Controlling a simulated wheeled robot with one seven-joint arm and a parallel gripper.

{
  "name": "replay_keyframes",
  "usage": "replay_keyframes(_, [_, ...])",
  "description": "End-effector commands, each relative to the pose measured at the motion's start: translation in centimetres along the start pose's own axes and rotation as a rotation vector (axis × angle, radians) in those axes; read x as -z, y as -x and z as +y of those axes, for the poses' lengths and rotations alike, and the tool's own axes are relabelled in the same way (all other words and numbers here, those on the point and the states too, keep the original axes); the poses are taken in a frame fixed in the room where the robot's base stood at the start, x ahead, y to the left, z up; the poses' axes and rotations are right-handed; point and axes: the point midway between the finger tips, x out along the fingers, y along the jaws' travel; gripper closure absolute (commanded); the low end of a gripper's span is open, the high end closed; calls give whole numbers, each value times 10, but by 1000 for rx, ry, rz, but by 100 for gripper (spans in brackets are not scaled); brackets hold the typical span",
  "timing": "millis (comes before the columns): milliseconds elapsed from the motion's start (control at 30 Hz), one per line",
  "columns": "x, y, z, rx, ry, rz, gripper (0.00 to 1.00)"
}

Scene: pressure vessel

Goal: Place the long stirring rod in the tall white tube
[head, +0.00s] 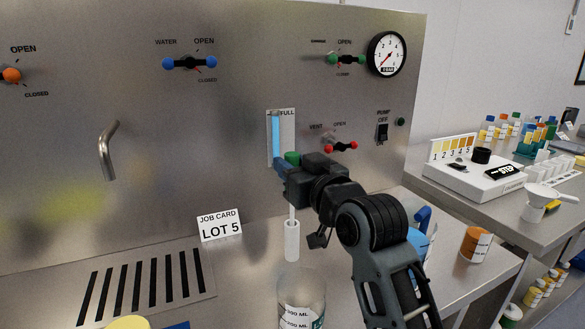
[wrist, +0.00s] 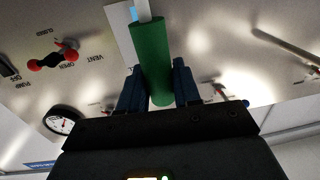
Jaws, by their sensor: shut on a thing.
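My gripper (head: 290,167) is shut on the green handle of the long stirring rod (head: 292,157), in front of the steel panel. In the wrist view the green handle (wrist: 152,62) sits between the two dark blue fingers (wrist: 152,88). The rod's thin pale shaft hangs about upright below my gripper. A white tube (head: 292,241) is directly below it, and the shaft's lower end meets the tube's top in the head view. I cannot tell whether the tip is inside the tube or in front of it.
A clear graduated bottle (head: 302,293) stands just below the tube in the picture. A job card (head: 220,225) stands left on the steel bench. An orange-brown jar (head: 475,245) and a blue-handled container (head: 423,225) are to the right. The panel carries valves and a gauge (head: 386,54).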

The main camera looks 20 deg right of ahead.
Motion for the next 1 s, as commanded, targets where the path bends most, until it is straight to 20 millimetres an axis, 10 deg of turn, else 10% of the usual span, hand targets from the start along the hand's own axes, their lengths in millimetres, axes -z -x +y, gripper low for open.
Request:
replay_keyframes(433, [-8, 0, 0, 0, 0, 2, 98])
replay_keyframes(467, [-7, 0, 0, 0, 0, 2, 66])
replay_keyframes(500, [-7, 0, 0, 0, 0, 2, 62])
replay_keyframes(700, [-7, 0, 0, 0, 0, 1, 43])
replay_keyframes(1000, [-3, 0, 0, 0, 0, 2, 42])
